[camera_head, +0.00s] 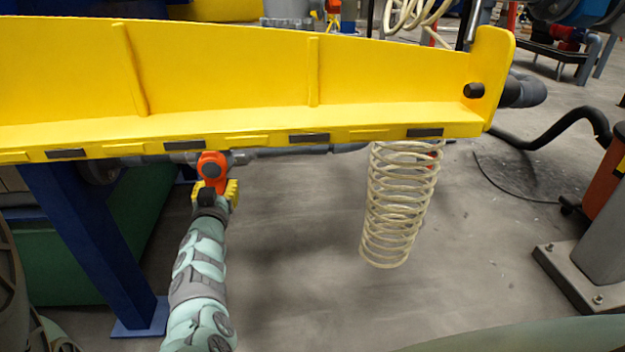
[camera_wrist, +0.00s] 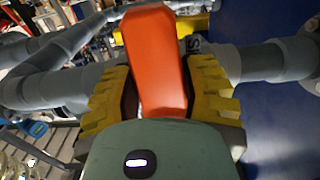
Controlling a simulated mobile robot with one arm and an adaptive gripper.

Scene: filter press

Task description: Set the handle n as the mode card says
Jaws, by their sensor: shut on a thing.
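An orange-red valve handle (camera_head: 212,164) sits on the grey pipe (camera_head: 290,152) under the yellow beam. It also shows large in the wrist view (camera_wrist: 157,55), pointing up in that picture. My gripper (camera_head: 214,192) is below the pipe with its yellow fingers on both sides of the handle. In the wrist view my gripper (camera_wrist: 157,100) is shut on the handle. The handle's lower part is hidden between the fingers and behind my gripper's body. No mode card can be made out.
The yellow beam (camera_head: 240,85) runs above the pipe, close over my gripper. A blue post (camera_head: 95,240) stands at left. A coiled cream hose (camera_head: 398,215) hangs at right. Grey floor (camera_head: 300,270) between them is clear.

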